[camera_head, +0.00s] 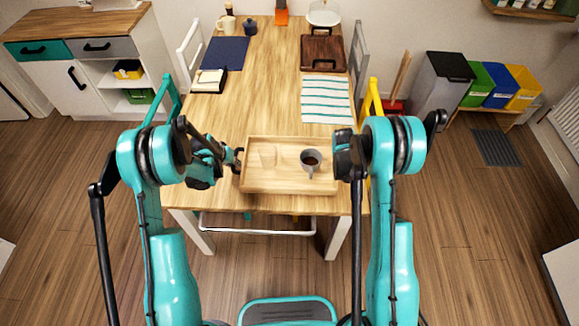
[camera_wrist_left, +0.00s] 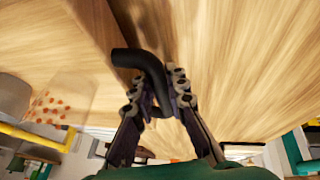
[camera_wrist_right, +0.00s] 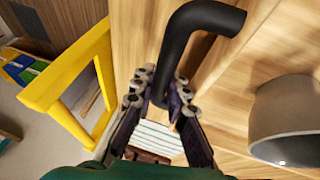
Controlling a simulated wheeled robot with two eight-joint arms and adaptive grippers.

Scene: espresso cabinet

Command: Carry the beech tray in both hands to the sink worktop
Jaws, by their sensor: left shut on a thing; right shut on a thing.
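The beech tray (camera_head: 262,189) is at the near end of the wooden table; whether it rests on the top or is slightly raised I cannot tell. It carries a clear glass (camera_head: 268,157) and a grey mug (camera_head: 309,165) with dark contents, both upright. My left gripper (camera_head: 238,160) is shut on the black handle (camera_wrist_left: 135,59) at the tray's left end. My right gripper (camera_wrist_right: 160,98) is shut on the black handle (camera_wrist_right: 190,30) at its right end. The glass, with orange dots, also shows in the left wrist view (camera_wrist_left: 62,100).
The table (camera_head: 245,100) also holds a striped cloth (camera_head: 326,100), a dark wooden board (camera_head: 322,53), a navy mat (camera_head: 225,53) and a notebook (camera_head: 209,81). Chairs flank it, including a yellow one (camera_head: 374,100). A wooden-topped cabinet (camera_head: 75,22) stands back left. Bins (camera_head: 497,85) stand right.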

